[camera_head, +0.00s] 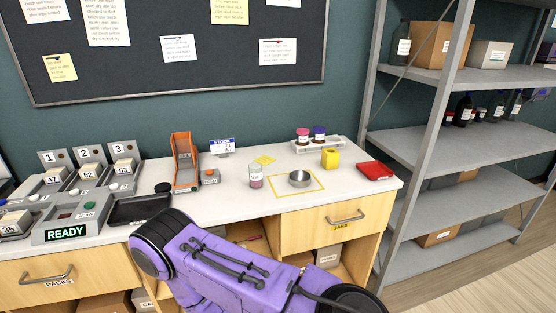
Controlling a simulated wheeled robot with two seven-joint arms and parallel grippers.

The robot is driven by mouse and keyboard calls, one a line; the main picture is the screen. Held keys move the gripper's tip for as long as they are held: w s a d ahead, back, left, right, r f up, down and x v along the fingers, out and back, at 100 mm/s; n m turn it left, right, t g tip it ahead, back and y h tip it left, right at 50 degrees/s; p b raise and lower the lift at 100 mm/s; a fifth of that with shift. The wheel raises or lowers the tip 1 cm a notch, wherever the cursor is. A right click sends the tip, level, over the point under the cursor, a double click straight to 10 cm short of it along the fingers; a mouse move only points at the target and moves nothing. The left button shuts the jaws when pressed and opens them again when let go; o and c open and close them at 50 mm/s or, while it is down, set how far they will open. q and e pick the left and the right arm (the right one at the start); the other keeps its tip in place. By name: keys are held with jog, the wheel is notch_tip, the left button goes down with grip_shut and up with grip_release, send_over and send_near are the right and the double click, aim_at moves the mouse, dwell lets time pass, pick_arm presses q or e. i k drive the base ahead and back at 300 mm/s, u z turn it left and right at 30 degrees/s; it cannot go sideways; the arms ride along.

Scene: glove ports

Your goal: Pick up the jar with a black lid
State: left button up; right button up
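No jar with a black lid stands out clearly on the bench. A clear jar (256,176) with a white label and pinkish contents stands upright near the bench middle; I see no black lid on it. Two small jars stand in a white rack at the back, one with a pink lid (303,134) and one with a dark blue-purple lid (319,132). A small round black thing (162,188) sits beside the black tray; I cannot tell whether it is a lid. Neither gripper is in view.
My purple arm crosses the foreground and hides part of the bench front. A yellow block (330,158), red pad (376,171), orange stand (184,162) and black tray (138,209) are on the bench. Grey shelves (440,143) stand right.

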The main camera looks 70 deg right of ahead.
aim_at(256, 176)
jog(key=z, duration=1.25)
jog(key=i, duration=0.15)
